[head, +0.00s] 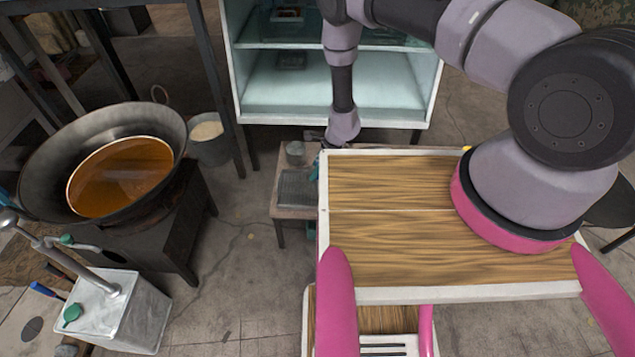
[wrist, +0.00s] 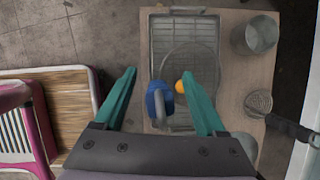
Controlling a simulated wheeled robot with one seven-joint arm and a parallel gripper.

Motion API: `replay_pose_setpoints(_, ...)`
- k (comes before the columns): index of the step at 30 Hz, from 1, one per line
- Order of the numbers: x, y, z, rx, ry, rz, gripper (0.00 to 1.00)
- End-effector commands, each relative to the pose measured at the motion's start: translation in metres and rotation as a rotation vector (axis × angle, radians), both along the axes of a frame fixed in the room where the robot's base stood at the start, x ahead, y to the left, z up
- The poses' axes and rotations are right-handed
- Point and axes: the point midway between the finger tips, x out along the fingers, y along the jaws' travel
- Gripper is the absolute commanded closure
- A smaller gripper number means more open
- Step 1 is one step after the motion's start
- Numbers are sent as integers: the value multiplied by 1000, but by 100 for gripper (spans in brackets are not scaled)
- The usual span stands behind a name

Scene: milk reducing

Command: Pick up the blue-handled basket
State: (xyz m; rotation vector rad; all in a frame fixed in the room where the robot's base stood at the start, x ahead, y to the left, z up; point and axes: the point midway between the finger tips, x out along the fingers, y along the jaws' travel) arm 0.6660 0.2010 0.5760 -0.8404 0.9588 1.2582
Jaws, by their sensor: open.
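The round wire basket (wrist: 192,62) appears to lie over a rectangular wire rack or tray (wrist: 184,30) on the small table. My gripper (wrist: 157,75) has two teal fingers spread apart with nothing held between them. It is above the table; I cannot tell the exact height. In the head view, the rack (head: 297,188) shows left of my body, and the gripper is mostly hidden.
On the small table (wrist: 228,90) stand a metal cup (wrist: 256,35) and a strainer (wrist: 258,103) with a dark handle, right of the basket. A shelf unit (head: 330,85) stands behind. A large wok (head: 60,140) of brown liquid and a metal can (head: 120,310) are at left.

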Motion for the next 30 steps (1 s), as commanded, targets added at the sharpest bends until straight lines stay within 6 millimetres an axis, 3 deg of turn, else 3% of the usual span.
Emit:
replay_pose_setpoints(8, 1, 2, -6, 0, -1, 1, 27)
replay_pose_setpoints(9, 1, 2, -6, 0, -1, 0, 31)
replay_pose_setpoints(12, 1, 2, -5, 0, -1, 0, 69)
replay_pose_setpoints(15, 0, 2, -5, 0, -1, 0, 100)
replay_pose_setpoints(25, 1, 3, -2, 1, -1, 1, 100)
replay_pose_setpoints(30, 1, 3, 15, 2, -2, 0, 100)
